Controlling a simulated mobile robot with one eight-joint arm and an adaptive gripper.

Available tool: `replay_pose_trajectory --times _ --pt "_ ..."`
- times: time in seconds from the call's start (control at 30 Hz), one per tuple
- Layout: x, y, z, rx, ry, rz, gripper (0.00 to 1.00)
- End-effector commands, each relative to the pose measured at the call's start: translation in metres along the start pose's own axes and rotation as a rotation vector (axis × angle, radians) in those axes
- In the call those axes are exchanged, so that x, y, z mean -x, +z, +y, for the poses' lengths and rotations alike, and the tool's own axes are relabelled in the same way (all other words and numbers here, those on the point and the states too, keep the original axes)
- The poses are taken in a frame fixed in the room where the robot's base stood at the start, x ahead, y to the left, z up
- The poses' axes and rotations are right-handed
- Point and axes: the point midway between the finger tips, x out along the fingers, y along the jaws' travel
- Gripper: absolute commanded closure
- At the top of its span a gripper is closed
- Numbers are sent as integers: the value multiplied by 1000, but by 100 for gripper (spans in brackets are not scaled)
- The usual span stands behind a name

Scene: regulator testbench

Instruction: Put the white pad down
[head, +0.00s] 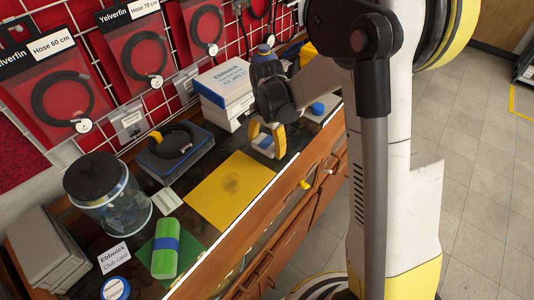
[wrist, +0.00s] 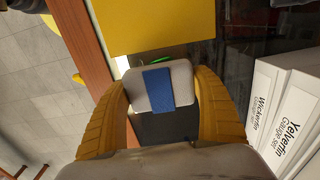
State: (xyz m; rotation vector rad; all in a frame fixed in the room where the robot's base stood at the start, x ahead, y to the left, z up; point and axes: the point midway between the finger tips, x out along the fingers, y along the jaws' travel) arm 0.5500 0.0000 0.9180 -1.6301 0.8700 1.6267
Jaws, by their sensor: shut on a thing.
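The white pad (wrist: 160,87) has a blue band across its middle. In the wrist view it sits between the two yellow fingers of my gripper (wrist: 163,92), which is shut on it. In the head view my gripper (head: 266,138) is over the worktop near its front edge, with the white pad (head: 264,146) partly hidden by the fingers. I cannot tell whether the pad touches the worktop. The yellow mat (head: 218,192) lies bare in front of the gripper, and also shows at the top of the wrist view (wrist: 150,28).
A green pad (head: 164,262) with a blue band lies on a green mat (head: 196,252). A glass jar (head: 110,200), a grey-blue case (head: 170,160) with a coiled hose, and white boxes (head: 224,88) stand along the back. Boxes (wrist: 290,115) are right of the gripper in the wrist view.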

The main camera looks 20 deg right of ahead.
Motion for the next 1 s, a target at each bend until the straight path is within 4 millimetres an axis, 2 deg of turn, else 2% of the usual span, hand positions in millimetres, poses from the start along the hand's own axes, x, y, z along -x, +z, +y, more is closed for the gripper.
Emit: replay_pose_trajectory --times 0.1,0.17,0.57,0.6,0.63,0.67,1.0 --pt "-23 0 0 0 0 0 64" --pt "-31 0 0 0 0 0 64" --pt "-36 0 0 1 0 0 64" --pt "-34 0 0 1 0 0 14" --pt "-34 0 0 1 0 0 5" --pt "-34 0 0 1 0 0 2" --pt "-30 0 0 1 0 0 2"
